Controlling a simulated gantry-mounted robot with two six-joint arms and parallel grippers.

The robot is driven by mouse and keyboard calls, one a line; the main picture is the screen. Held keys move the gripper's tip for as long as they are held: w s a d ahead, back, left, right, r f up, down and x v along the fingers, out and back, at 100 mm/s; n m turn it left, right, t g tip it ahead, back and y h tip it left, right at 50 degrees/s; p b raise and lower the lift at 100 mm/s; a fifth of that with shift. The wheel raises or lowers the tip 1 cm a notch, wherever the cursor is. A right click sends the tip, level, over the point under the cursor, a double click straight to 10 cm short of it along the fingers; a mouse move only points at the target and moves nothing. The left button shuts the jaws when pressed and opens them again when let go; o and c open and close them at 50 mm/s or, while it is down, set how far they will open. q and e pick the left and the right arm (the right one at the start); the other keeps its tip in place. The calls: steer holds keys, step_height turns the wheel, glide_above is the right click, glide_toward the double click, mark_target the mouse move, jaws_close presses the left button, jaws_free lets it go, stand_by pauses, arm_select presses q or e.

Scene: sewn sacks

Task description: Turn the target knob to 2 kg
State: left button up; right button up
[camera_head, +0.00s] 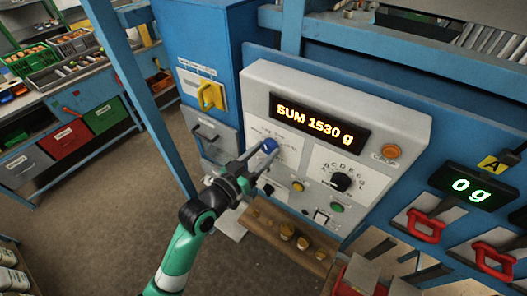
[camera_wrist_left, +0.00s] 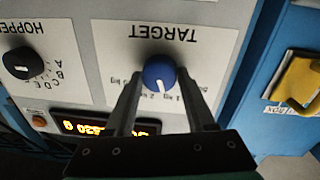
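The blue target knob (camera_head: 270,145) sits on the light grey panel (camera_head: 400,115), under the amber display (camera_head: 318,121) reading "SUM 1530 g". In the left wrist view, upside down, the knob (camera_wrist_left: 159,73) has a white pointer aimed down at small kg marks. Which mark it meets is too small to tell. My left gripper (camera_head: 256,156) is at the knob. In its wrist view its fingers (camera_wrist_left: 159,84) stand apart, one on each side of the knob, with what looks like a small gap. My right gripper is not in view.
A black hopper knob (camera_head: 340,181) is right of the target knob, with a green button (camera_head: 337,207) and a yellow button (camera_head: 297,186) below. A yellow handle (camera_head: 210,96) is on the blue cabinet at left. Red handles (camera_head: 425,226) are at right. A wooden ledge (camera_head: 265,225) lies below.

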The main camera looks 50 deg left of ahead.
arm_select(q)
jaws_close()
steer(key=shift+m, duration=0.4)
steer(key=m, duration=0.2)
steer(key=shift+m, duration=0.4)
steer(key=shift+m+g+b, duration=0.3)
steer(key=shift+m+b, duration=0.05)
steer(key=shift+m, duration=1.65)
steer(key=o, duration=0.6)
jaws_free()
